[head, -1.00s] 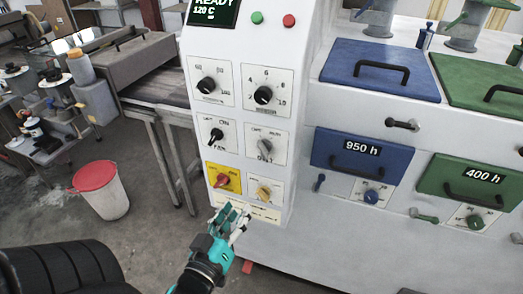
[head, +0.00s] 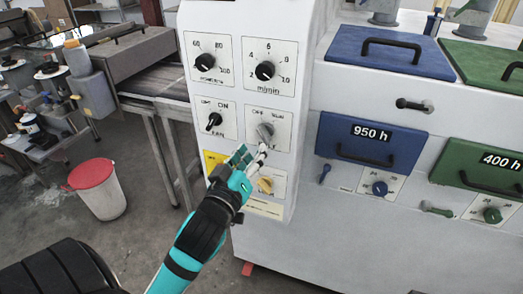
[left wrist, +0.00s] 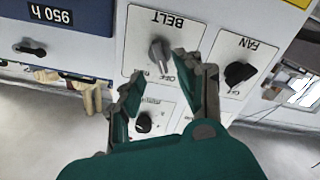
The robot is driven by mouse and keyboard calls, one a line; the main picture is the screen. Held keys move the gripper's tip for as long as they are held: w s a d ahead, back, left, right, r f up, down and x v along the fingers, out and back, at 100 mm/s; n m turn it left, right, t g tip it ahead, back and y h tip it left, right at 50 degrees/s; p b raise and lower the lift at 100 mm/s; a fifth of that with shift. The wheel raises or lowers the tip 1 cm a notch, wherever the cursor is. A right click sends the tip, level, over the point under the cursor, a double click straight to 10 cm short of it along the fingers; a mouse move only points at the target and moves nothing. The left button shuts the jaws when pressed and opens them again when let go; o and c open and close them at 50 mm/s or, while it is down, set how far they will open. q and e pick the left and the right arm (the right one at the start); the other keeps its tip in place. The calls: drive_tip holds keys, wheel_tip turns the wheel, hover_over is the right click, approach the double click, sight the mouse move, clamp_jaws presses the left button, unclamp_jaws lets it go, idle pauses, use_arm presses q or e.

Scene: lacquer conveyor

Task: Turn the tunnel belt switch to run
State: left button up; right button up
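The tunnel belt switch (head: 265,131) is a grey knob on a white plate of the machine's control panel. Its OFF mark is on the left and its run mark on the right. In the left wrist view the plate reads BELT, upside down, and the grey knob (left wrist: 160,54) seems to lean toward OFF. My left gripper (head: 252,154) is just below the knob in the head view, its fingers hiding the plate's lower part. In the left wrist view the gripper (left wrist: 162,70) is open, its fingertips around the knob's near end; contact cannot be told. My right gripper is not in view.
The black fan knob (head: 214,121) sits left of the belt switch. Two black dials (head: 265,70) are above. A yellow knob (head: 265,184) and a partly hidden yellow plate (head: 210,160) are below. Blue and green drawers (head: 370,152) stand to the right.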

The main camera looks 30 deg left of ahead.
sight(263, 138)
use_arm(q)
drive_tip(key=p+x, duration=0.1)
drive_tip(key=x, duration=0.4)
drive_tip(key=shift+w+r, duration=0.1)
drive_tip(key=shift+w, duration=0.15)
drive_tip(key=shift+w+a, duration=0.15)
drive_tip(key=shift+w, duration=0.35)
clamp_jaws()
